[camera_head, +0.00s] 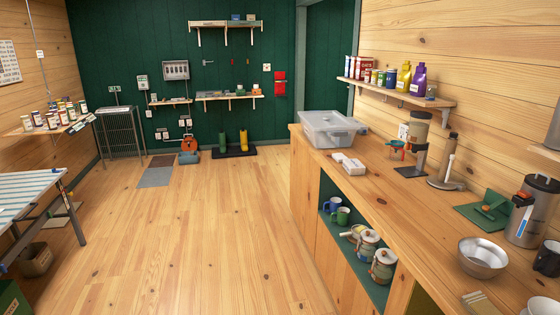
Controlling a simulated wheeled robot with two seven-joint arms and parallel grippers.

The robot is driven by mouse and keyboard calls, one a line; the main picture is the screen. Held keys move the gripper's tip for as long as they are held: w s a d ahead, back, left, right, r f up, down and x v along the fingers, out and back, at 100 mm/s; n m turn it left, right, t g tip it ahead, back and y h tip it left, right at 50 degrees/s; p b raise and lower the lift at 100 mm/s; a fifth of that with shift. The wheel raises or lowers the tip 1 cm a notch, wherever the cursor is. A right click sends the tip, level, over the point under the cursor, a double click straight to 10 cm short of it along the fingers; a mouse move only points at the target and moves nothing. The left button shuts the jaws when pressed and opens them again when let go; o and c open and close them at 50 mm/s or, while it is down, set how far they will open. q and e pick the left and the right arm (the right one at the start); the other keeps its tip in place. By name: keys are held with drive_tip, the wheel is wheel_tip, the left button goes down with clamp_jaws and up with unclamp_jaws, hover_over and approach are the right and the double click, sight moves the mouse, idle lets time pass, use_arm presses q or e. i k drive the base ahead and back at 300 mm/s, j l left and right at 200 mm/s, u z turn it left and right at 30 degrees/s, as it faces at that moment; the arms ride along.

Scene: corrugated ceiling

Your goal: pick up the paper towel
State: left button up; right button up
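I cannot make out a clear paper towel roll. Small white blocks (349,163), perhaps folded paper, lie on the wooden counter (400,205) at the right, in front of a clear lidded plastic bin (328,129). An upright grey cylinder on a round base (447,168) stands farther right along the counter; I cannot tell what it is. Neither of my grippers is in view.
A metal bowl (483,257), a steel dispenser (533,210) and a green board (484,210) crowd the near counter. Mugs and jars (366,245) fill the shelf below. A striped table (35,195) stands at left. The wooden floor (200,230) between is clear.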

sight(338, 156)
drive_tip(key=i, duration=1.75)
